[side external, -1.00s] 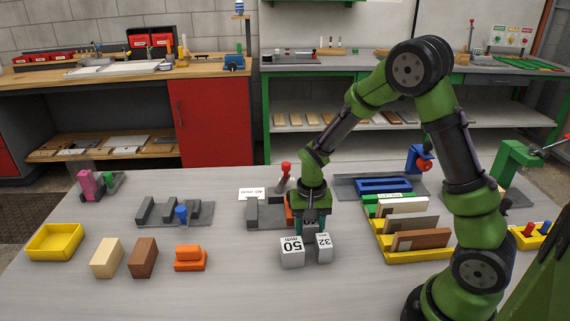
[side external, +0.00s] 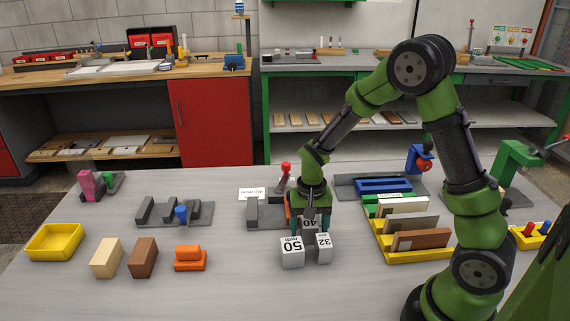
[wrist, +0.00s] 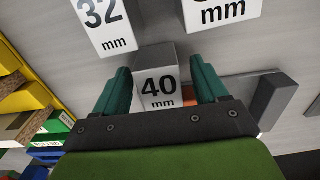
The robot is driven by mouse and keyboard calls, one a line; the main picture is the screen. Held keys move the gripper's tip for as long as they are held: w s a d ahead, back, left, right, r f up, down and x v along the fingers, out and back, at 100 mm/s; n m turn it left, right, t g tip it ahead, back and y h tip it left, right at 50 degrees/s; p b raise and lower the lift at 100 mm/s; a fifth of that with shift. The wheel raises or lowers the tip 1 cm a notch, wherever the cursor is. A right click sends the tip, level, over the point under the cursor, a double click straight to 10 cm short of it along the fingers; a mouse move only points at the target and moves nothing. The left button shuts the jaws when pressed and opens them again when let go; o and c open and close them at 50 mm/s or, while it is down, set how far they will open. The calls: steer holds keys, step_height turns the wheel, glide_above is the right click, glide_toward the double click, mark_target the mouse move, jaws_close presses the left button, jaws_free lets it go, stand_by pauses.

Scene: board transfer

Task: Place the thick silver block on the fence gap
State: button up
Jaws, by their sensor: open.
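Three silver blocks with white number labels stand close together at the table's middle. The 50 mm block (side external: 292,254) is at front left and the 32 mm block (side external: 323,249) at front right. The 40 mm block (side external: 309,224) is just behind them. My gripper (side external: 310,222) is open, pointing down, with its fingers on either side of the 40 mm block. In the wrist view, the 40 mm block (wrist: 157,82) lies between the teal fingers. The grey fence fixture (side external: 262,224) is just behind and left, partly hidden by my gripper. I cannot tell its gap clearly.
A "40 mm" card (side external: 252,193) lies behind the fence. A yellow rack (side external: 405,257) with upright boards stands to the right. Tan (side external: 106,258) and brown (side external: 143,258) blocks, an orange piece (side external: 190,259) and a yellow tray (side external: 54,243) are at left. The front table is clear.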

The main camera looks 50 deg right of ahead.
mark_target(310, 222)
step_height(310, 222, up, 11)
steer(key=s+a+r+n+t+y, duration=0.2)
steer(key=s+a+r+n+t, duration=0.2)
steer(key=s+r, duration=0.7)
steer(key=a+r+t, duration=0.1)
steer(key=a+t, duration=0.1)
steer(key=shift+s+a+n+t, duration=0.3)
steer(key=shift+s+a+t, duration=0.1)
steer(key=shift+s+a, duration=0.1)
steer(key=shift+s, duration=0.25)
steer(key=shift+c, duration=0.2)
steer(key=shift+s+a, duration=0.1)
steer(key=shift+s, duration=0.1)
steer(key=shift+c, duration=1.1)
steer(key=shift+r, duration=0.1)
